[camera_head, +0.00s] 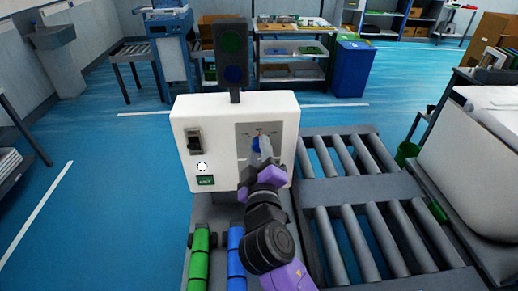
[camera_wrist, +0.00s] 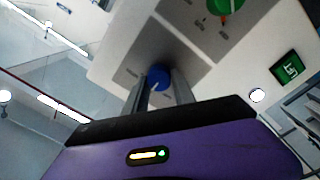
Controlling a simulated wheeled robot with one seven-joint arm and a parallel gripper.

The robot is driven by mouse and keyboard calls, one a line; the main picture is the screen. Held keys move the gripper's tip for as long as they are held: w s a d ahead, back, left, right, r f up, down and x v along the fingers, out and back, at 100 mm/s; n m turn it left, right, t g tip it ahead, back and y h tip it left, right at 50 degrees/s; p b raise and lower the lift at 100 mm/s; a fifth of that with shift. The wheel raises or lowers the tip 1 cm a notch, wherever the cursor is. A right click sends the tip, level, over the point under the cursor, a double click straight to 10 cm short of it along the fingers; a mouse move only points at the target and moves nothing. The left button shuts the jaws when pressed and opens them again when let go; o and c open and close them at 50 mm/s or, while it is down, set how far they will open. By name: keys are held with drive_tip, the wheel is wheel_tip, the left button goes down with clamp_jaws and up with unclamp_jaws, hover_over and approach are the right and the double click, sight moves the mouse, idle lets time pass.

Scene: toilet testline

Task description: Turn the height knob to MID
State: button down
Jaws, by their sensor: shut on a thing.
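The white control box (camera_head: 220,115) stands at the end of the roller conveyor with a grey knob panel on its right side. A blue round knob (camera_head: 256,144) is on that panel and also shows in the wrist view (camera_wrist: 158,74), with a white pointer mark. Small labels surround it but are too small to read. My gripper (camera_head: 262,152) is shut on the blue knob, with one finger on each side of it in the wrist view (camera_wrist: 161,90). My gripper hides part of the panel in the head view.
A black switch (camera_head: 194,142), a white round button (camera_head: 202,167) and a small green display (camera_head: 206,181) are on the box's left side. A dark signal lamp (camera_head: 232,55) rises behind it. Conveyor rollers (camera_head: 355,240) lie to the right. The blue floor at left is clear.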

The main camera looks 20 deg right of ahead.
drive_tip(key=c, duration=1)
unclamp_jaws()
drive_tip(key=shift+c, duration=0.2)
drive_tip(key=b+v, duration=0.2)
drive_tip(key=v, duration=0.5)
drive_tip(key=shift+s+a, duration=0.15)
drive_tip(key=shift+s, duration=0.25)
